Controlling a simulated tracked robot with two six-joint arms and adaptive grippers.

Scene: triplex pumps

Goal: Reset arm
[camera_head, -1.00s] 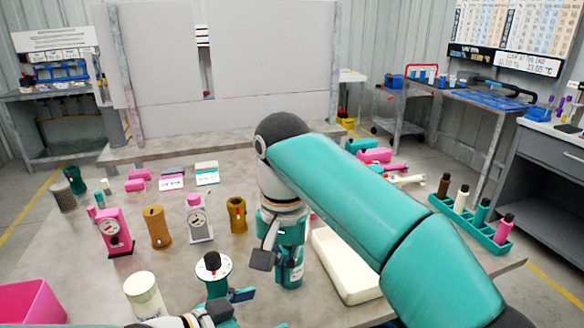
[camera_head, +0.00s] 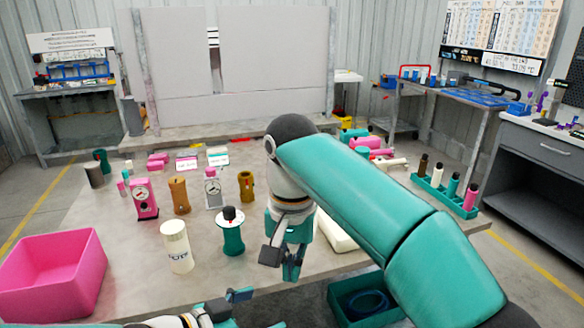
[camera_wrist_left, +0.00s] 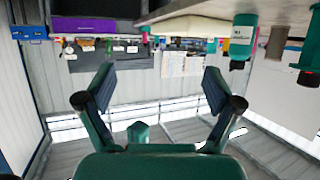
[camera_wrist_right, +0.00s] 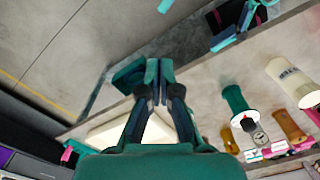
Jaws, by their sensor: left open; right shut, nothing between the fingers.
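My right arm (camera_head: 350,190) reaches across the head view from the lower right. Its gripper (camera_head: 281,264) points down near the table's front edge. In the right wrist view this gripper (camera_wrist_right: 158,72) has its fingers together with nothing between them. My left gripper (camera_head: 258,308) is low at the bottom of the head view, in front of the table edge. In the left wrist view the left gripper (camera_wrist_left: 155,88) has its fingers wide apart and empty. Neither gripper holds anything.
The table (camera_head: 115,270) carries a pink bin (camera_head: 52,272), a cream canister (camera_head: 177,246), a teal pot (camera_head: 232,236), several gauges and valves, and a cream tray (camera_head: 338,232). A teal crate (camera_head: 340,309) lies below the front edge. A bottle rack (camera_head: 440,194) is at right.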

